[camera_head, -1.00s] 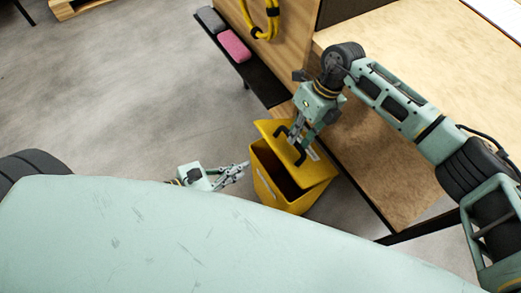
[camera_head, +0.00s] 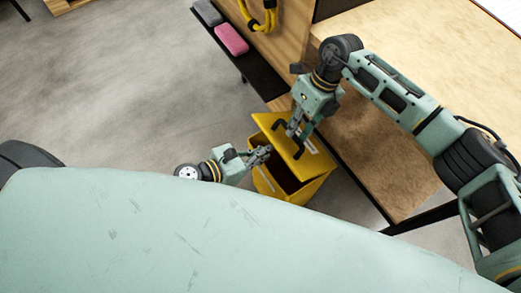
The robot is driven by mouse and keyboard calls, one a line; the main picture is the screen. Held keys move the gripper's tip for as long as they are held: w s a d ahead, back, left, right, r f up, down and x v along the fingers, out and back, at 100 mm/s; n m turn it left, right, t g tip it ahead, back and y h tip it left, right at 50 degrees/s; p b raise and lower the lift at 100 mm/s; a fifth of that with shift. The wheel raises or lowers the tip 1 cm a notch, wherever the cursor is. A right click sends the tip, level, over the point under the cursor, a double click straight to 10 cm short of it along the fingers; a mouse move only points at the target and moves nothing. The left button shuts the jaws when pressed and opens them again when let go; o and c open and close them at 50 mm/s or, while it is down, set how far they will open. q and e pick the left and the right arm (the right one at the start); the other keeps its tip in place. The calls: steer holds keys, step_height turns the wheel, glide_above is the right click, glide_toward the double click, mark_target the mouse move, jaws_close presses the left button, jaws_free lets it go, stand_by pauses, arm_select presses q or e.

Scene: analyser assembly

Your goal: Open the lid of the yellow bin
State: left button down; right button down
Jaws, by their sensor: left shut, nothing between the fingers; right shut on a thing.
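The yellow bin (camera_head: 309,191) stands on the floor beside the wooden table, with its dark inside partly showing. Its yellow lid (camera_head: 312,160) is raised and tilted over the opening, with a black handle on it. My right gripper (camera_head: 291,131) is above the lid and shut on the handle (camera_head: 279,146). My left gripper (camera_head: 266,149) is shut and empty at the left edge of the bin, close to the lid's lower left part. I cannot tell whether it touches the lid or the rim.
The wooden table (camera_head: 385,150) borders the bin on the right. A dark low shelf (camera_head: 250,78) holds a pink item (camera_head: 231,40) and a grey item (camera_head: 207,13). A yellow hose (camera_head: 262,22) hangs on the wooden panel. The grey floor to the left is clear.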

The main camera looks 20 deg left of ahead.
steer(key=shift+w+d+f, duration=0.4)
steer(key=shift+d+f, duration=0.05)
steer(key=shift+d, duration=0.15)
arm_select(q)
steer(key=shift+w+d+r, duration=0.2)
steer(key=shift+w+r, duration=0.05)
steer(key=shift+r, duration=0.3)
steer(key=shift+w+d+r, duration=0.2)
steer(key=shift+w+r, duration=0.05)
steer(key=shift+r, duration=0.25)
arm_select(e)
steer(key=shift+f, duration=0.1)
steer(key=c, duration=2.2)
jaws_free()
steer(key=o, duration=0.4)
steer(key=shift+w+f, duration=0.1)
steer(key=shift+w, duration=0.1)
arm_select(q)
steer(key=shift+a+f, duration=0.1)
steer(key=shift+f, duration=0.2)
arm_select(e)
steer(key=shift+s+a+r, duration=0.1)
steer(key=shift+a+r, duration=0.1)
steer(key=shift+r, duration=0.15)
